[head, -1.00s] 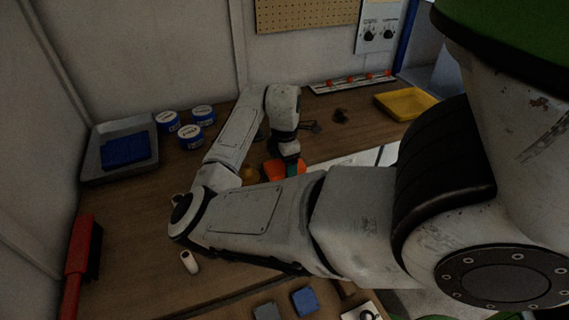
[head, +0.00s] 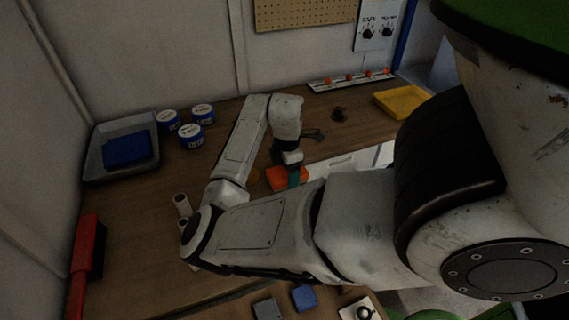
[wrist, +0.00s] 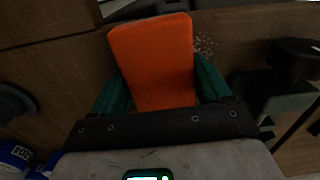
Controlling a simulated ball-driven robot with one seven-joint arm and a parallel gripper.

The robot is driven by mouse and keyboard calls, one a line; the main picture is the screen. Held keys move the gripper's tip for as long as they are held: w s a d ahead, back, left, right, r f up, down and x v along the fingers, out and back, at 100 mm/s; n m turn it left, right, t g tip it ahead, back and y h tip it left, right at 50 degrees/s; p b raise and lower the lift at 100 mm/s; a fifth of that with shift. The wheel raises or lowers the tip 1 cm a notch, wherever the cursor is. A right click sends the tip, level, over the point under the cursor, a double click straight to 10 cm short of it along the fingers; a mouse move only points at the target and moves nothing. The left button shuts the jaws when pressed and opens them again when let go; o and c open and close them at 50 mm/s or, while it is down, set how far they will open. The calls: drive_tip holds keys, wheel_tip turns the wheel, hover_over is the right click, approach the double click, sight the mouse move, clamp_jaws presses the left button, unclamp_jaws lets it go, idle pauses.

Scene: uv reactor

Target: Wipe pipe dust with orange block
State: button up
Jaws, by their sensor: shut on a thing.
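The orange block (wrist: 154,58) is between the green fingers of my gripper (wrist: 160,80), which is shut on it. In the head view the block (head: 285,180) is low over or on the wooden worktop, and I cannot tell whether it touches. My gripper (head: 292,170) there is partly hidden by my own arm. Pale specks like dust (wrist: 204,44) lie on the brown surface just right of the block in the wrist view. A pale short pipe-like piece (head: 182,204) stands left of my forearm.
A grey tray (head: 96,165) holds a blue item, with several blue-and-white tins (head: 190,135) beside it. A red-handled brush (head: 84,250) lies at left, a yellow tray (head: 402,101) at back right. A blue block (head: 304,298) and grey block (head: 267,309) lie in front.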

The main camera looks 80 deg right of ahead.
drive_tip(key=shift+s+a+p, duration=0.4)
drive_tip(key=shift+a, duration=0.4)
drive_tip(key=shift+s+a+p, duration=0.35)
drive_tip(key=shift+s+a, duration=0.1)
drive_tip(key=shift+a, duration=0.3)
drive_tip(key=shift+s+a+p, duration=0.4)
drive_tip(key=shift+a, duration=0.4)
drive_tip(key=shift+s+a+f, duration=0.15)
drive_tip(key=shift+c, duration=0.8)
drive_tip(key=shift+s+p, duration=0.1)
drive_tip(key=shift+p, duration=0.35)
drive_tip(key=shift+w+d+r+p, duration=0.25)
drive_tip(key=shift+w+d+p, duration=0.3)
drive_tip(key=shift+p, duration=0.2)
drive_tip(key=shift+w+d+p, duration=0.2)
drive_tip(key=shift+d+p, duration=0.05)
drive_tip(key=shift+d, duration=0.25)
drive_tip(key=shift+w+d+p, duration=0.2)
drive_tip(key=shift+d, duration=0.25)
drive_tip(key=shift+w+d+f, duration=0.1)
drive_tip(key=shift+w+d, duration=0.25)
drive_tip(key=shift+d, duration=0.35)
drive_tip(key=shift+w+d+f, duration=0.1)
drive_tip(key=shift+w+d, duration=0.3)
drive_tip(key=shift+d, duration=0.3)
drive_tip(key=shift+w+d, duration=0.35)
drive_tip(key=shift+d, duration=0.35)
drive_tip(key=shift+r, duration=0.1)
